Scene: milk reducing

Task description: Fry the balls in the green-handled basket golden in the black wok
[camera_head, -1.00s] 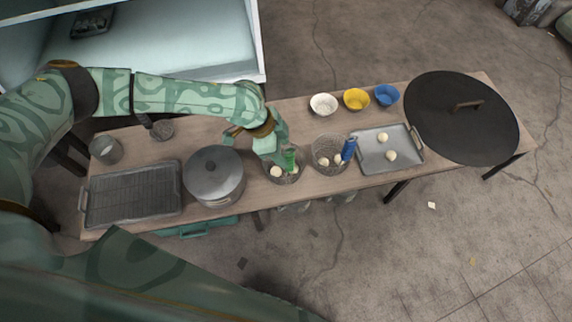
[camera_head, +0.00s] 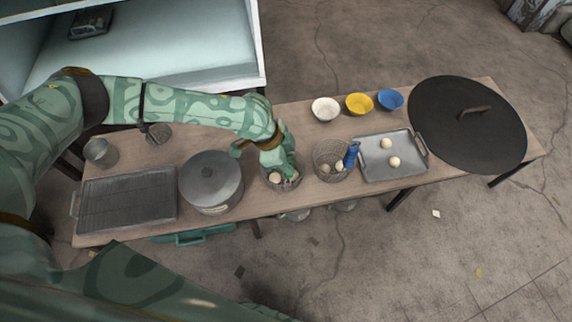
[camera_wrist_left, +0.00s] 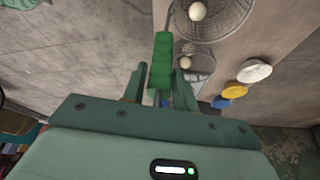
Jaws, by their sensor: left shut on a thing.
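The green-handled wire basket (camera_head: 270,184) stands on the table between the lidded grey pot and the blue-handled basket, with pale balls inside. My left gripper (camera_head: 289,170) is at this basket, shut on its green handle. In the left wrist view the green handle (camera_wrist_left: 162,60) stands between the fingers (camera_wrist_left: 158,88), and a pale ball shows in the basket mesh (camera_wrist_left: 232,30). A large black round piece with a brown bar handle (camera_head: 465,135) lies at the table's right end; it looks like a lid, and I cannot see a wok beneath it. My right gripper is not in view.
The blue-handled basket (camera_head: 330,151) and a metal tray (camera_head: 374,170) with two pale balls stand to the right. White (camera_head: 325,109), yellow (camera_head: 359,103) and blue (camera_head: 391,99) bowls line the back. The grey pot (camera_head: 211,181) and a rack tray (camera_head: 128,198) are left.

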